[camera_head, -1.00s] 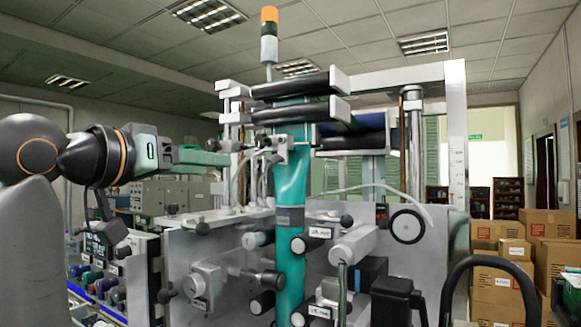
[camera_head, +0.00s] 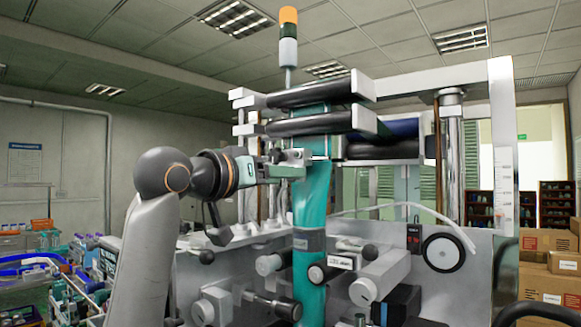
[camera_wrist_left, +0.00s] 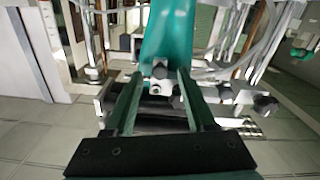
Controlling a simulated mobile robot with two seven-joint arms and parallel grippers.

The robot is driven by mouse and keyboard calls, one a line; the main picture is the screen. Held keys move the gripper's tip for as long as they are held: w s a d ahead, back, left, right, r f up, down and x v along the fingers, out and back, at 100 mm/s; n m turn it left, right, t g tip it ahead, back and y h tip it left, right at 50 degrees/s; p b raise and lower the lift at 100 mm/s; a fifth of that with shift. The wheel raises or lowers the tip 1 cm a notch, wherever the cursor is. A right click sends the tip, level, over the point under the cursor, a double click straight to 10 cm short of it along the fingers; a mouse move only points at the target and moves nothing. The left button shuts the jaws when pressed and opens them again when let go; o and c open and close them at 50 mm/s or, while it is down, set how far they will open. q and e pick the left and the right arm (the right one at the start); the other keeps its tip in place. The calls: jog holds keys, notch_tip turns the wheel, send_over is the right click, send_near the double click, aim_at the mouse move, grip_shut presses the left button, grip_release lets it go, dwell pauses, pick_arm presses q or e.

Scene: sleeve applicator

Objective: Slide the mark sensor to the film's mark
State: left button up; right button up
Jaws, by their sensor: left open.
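The teal film (camera_head: 312,200) runs down the middle of the machine, with a dark band (camera_head: 308,240) across it that may be the mark. The mark sensor (camera_head: 292,157) looks like a small pale block on a bracket in front of the film's upper part, above that band. My left gripper (camera_head: 276,168) reaches in from the left at the sensor's height. In the left wrist view my gripper (camera_wrist_left: 160,82) is open, and a small metal block with a dark knob (camera_wrist_left: 160,72), likely the sensor, shows between the fingertips. Contact cannot be told. My right gripper is out of view.
Black rollers (camera_head: 312,122) stand above the sensor, and several rollers and knobs stick out of the grey front panel (camera_head: 225,275) below. A clear hose (camera_head: 410,208) curves at the right. Cardboard boxes (camera_head: 545,285) stand at the far right.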

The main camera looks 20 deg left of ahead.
pick_arm(q)
jog(key=shift+p+x, duration=0.35)
jog(key=shift+x, duration=1.15)
jog(key=shift+c, duration=0.3)
grip_shut()
